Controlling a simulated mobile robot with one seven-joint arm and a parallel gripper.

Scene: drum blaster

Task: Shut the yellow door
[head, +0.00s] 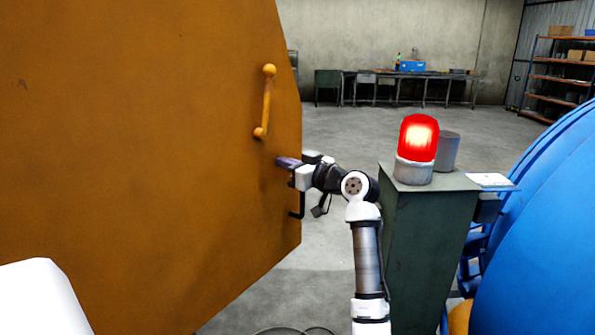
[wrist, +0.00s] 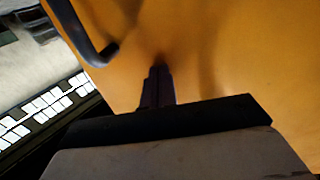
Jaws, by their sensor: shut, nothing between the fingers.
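The yellow door (head: 150,130) is a large orange-yellow panel filling the left of the head view, standing open. It has a yellow bar handle (head: 266,102) near its right edge and a dark handle (head: 300,205) lower at that edge. My gripper (head: 284,162) is shut and empty, its fingertips at the door's face near the right edge, below the yellow handle. In the wrist view the shut fingers (wrist: 157,88) point at the yellow surface (wrist: 220,50), seemingly touching or very close; I cannot tell which. A dark curved handle (wrist: 85,35) shows at upper left there.
A dark green cabinet (head: 425,250) with a lit red beacon (head: 418,140) stands just right of my arm. A large blue drum (head: 545,230) is at the right. Open grey floor lies behind, with a bench (head: 410,76) and shelves (head: 560,70) far back.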

